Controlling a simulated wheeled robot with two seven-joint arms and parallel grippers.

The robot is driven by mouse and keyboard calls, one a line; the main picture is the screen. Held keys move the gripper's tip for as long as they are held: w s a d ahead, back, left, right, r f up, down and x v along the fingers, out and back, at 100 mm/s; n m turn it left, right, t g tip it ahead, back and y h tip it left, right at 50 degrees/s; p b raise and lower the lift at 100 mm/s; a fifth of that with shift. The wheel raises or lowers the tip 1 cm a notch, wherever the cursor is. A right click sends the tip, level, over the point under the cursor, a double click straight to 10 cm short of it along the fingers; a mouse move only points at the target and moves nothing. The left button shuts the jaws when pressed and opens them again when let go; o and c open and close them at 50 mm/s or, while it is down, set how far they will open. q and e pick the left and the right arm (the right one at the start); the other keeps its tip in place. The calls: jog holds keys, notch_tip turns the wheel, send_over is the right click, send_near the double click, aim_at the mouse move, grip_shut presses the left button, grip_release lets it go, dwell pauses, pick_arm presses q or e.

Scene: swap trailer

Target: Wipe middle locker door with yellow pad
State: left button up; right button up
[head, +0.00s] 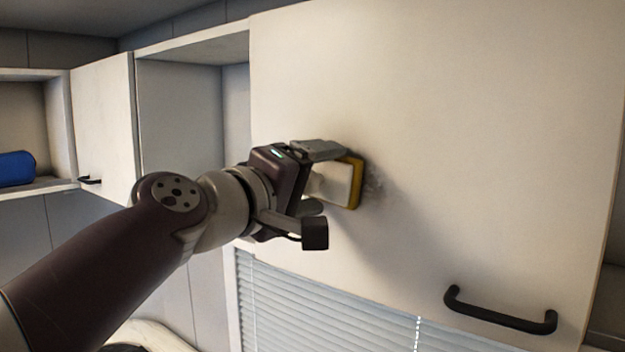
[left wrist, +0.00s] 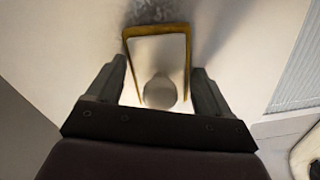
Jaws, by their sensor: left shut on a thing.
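The middle locker door (head: 480,130) is a large cream panel with a black bar handle (head: 500,312) at its lower right. My left gripper (head: 325,178) is shut on a pad with a pale back and a yellow edge (head: 356,183), near the door's left side. The pad's yellow face is turned to the door and seems to be against it; exact contact is hard to see. A grey smudge (head: 376,183) shows on the door just beside the pad. In the left wrist view the pad (left wrist: 158,60) sits between the fingers, with dark smudging (left wrist: 155,12) past its far edge. My right gripper is out of view.
An open compartment (head: 180,110) lies left of the door. Farther left are a smaller door (head: 103,120) with a black handle and a shelf with a blue rolled item (head: 17,168). A window blind (head: 330,308) is below the door.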

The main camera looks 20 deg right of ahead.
pick_arm(q)
jog(key=shift+w+d, duration=0.15)
jog(key=shift+d, duration=0.1)
